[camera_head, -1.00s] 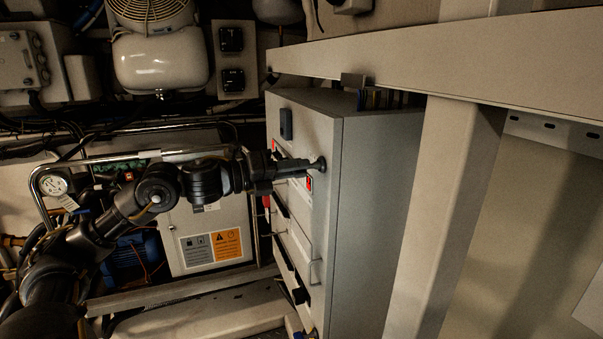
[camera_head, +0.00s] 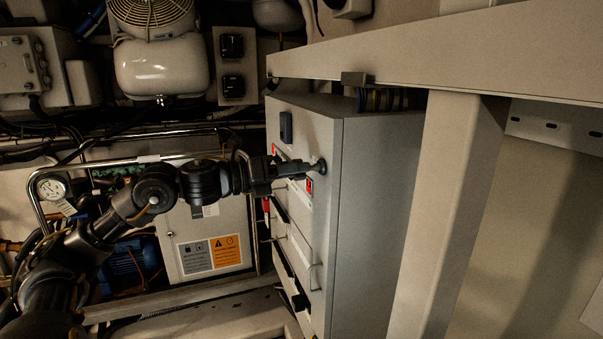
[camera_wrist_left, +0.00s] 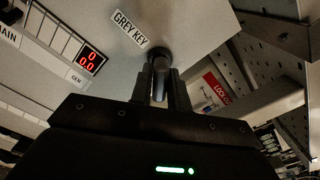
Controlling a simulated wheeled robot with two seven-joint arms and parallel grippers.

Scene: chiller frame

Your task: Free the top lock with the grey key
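The tall grey cabinet (camera_head: 375,210) has a dark round lock or knob (camera_head: 319,166) high on its front, near the right edge. My left gripper (camera_head: 303,169) reaches it from the left. In the left wrist view, a label (camera_wrist_left: 130,27) reading "GREY KEY" sits beside the dark round piece (camera_wrist_left: 158,57). The fingers of my left gripper (camera_wrist_left: 160,92) stand either side of a narrow grey piece (camera_wrist_left: 160,78), which looks like the grey key, and appear closed on it. Its tip meets the dark round piece; how deep it sits is hidden. My right gripper is not in view.
A red display (camera_wrist_left: 91,57) sits on the panel near the lock. A red-and-white lockout sign (camera_wrist_left: 217,86) and perforated metal lie to the right in the wrist view. A beige beam (camera_head: 430,62) crosses above the cabinet, and a post (camera_head: 447,200) stands right of it.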

